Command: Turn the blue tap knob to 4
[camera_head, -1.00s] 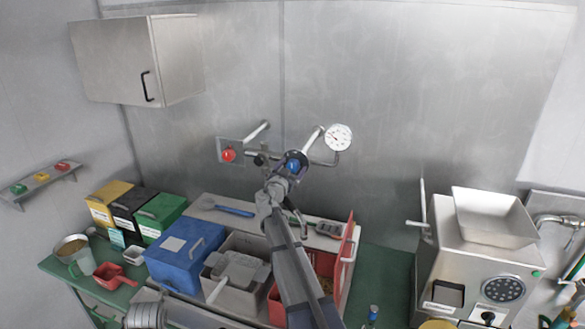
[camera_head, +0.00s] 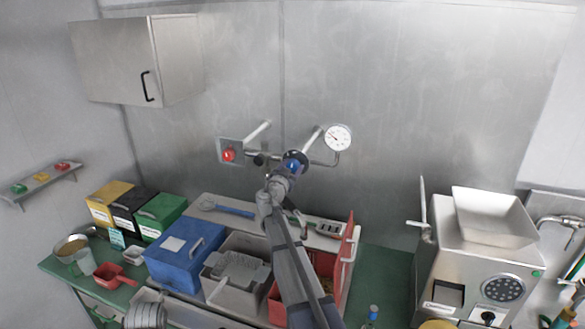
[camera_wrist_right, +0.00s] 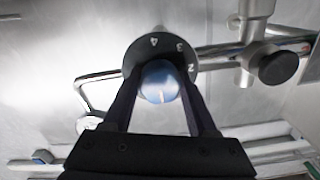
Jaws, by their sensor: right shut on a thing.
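The blue tap knob (camera_head: 293,166) is on the wall pipework in the head view, below and left of the round gauge. My right gripper (camera_wrist_right: 160,84) is shut on the blue knob (camera_wrist_right: 159,82), with one black finger on each side of it. In the right wrist view a dark dial plate (camera_wrist_right: 146,54) behind the knob shows the white numbers 4, 3 and 2. A white mark on the knob shows at its lower part, away from these numbers. My left gripper is in no view.
A red knob (camera_head: 229,154) sits left on the same pipework. The white gauge (camera_head: 338,137) is close on the right. Below stand a blue box (camera_head: 186,254), a grey bin (camera_head: 216,291) and a red bin with a raised lid (camera_head: 346,252). A steel grinder (camera_head: 462,265) stands right.

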